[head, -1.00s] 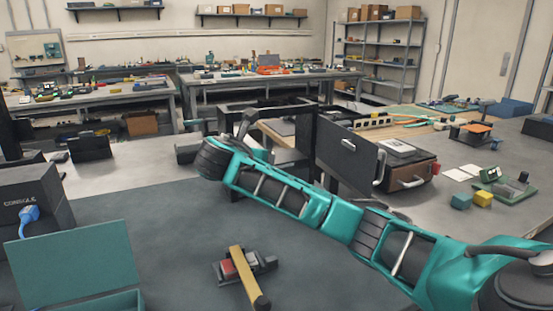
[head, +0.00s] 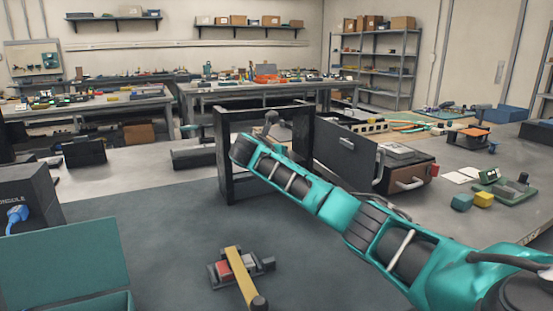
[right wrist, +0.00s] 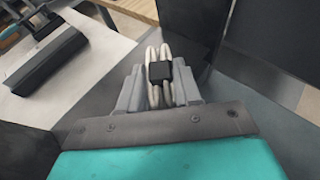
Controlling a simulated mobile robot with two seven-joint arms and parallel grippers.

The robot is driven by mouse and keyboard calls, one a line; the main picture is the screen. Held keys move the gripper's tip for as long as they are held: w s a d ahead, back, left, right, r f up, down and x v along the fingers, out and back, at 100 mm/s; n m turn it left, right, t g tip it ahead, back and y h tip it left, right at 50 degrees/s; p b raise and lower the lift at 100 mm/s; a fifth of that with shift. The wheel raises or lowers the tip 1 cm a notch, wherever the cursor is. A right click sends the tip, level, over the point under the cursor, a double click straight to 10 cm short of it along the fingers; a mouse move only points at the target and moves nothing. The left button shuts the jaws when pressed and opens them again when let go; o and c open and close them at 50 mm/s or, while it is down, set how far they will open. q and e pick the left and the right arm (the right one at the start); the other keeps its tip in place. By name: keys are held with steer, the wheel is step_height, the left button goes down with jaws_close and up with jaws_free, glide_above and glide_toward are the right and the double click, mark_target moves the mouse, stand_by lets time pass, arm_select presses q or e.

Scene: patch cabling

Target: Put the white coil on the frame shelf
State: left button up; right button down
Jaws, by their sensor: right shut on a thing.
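In the right wrist view, my right gripper (right wrist: 158,88) is shut on the white coil (right wrist: 152,58). The coil shows as pale loops bound by a black clip, standing up between the grey fingers. In the head view my teal right arm reaches in from the right, its far end at the black frame (head: 223,160). There the gripper and coil cannot be made out behind the arm and frame. The frame stands upright on the dark table, with posts and a top bar; its shelf is not clearly visible. My left gripper is not in view.
A dark upright panel (head: 345,150) and a drawer box (head: 405,178) stand right of the frame. A tan-handled tool (head: 240,272) lies on the front table. A teal open box (head: 65,262) and a console box (head: 25,195) are at the left.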

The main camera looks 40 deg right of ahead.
steer(key=c, duration=0.8)
jaws_free()
steer(key=shift+a+r, duration=0.2)
steer(key=p+v, duration=0.2)
steer(key=v, duration=0.9)
steer(key=shift+s+a+p, duration=0.25)
steer(key=shift+s+p, duration=0.05)
